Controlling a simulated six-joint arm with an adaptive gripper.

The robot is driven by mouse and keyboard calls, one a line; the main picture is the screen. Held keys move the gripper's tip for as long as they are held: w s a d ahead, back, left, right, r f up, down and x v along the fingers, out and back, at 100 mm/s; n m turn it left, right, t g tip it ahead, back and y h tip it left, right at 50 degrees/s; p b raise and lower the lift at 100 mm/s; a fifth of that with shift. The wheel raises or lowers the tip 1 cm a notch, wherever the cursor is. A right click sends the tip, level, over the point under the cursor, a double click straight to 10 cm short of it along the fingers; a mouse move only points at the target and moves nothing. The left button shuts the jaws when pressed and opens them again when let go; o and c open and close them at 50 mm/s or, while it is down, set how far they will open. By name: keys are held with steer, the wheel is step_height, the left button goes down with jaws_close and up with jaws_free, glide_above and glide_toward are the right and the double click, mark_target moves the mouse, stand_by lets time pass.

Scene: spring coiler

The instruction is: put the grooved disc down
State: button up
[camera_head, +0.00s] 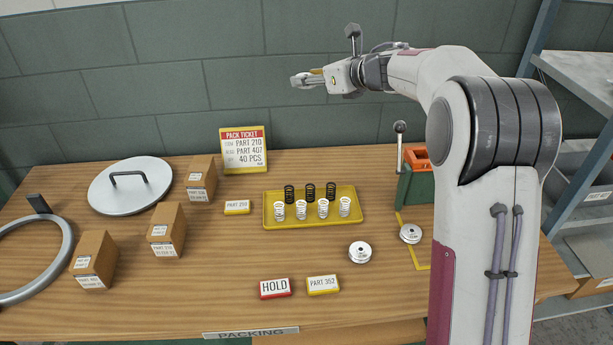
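One small silver grooved disc (360,252) lies flat on the bare wooden table, in front of the yellow tray. A second similar disc (411,234) lies further right, beside my arm and by yellow tape lines on the table. My gripper (300,80) is raised high above the back of the table, in front of the wall, and points left. It is well apart from both discs. Its fingers are small and seen side-on, so I cannot tell whether they are open or shut, or whether anything is between them.
A yellow tray (314,222) holds several white and black springs. A green device with a lever (400,145) stands behind the right disc, partly hidden by my arm. Cartons (167,230), a round lid (130,187) and a ring (62,255) occupy the left. HOLD (275,288) and PART 352 (323,284) signs stand in front.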

step_height(320, 180, down, 17)
stand_by(0.4)
steer(key=shift+d+f, duration=0.1)
steer(key=shift+f, duration=3.05)
steer(key=shift+f, duration=0.1)
steer(key=shift+f, duration=1.75)
steer(key=shift+f, duration=0.6)
steer(key=o, duration=1.3)
steer(key=shift+o, duration=0.2)
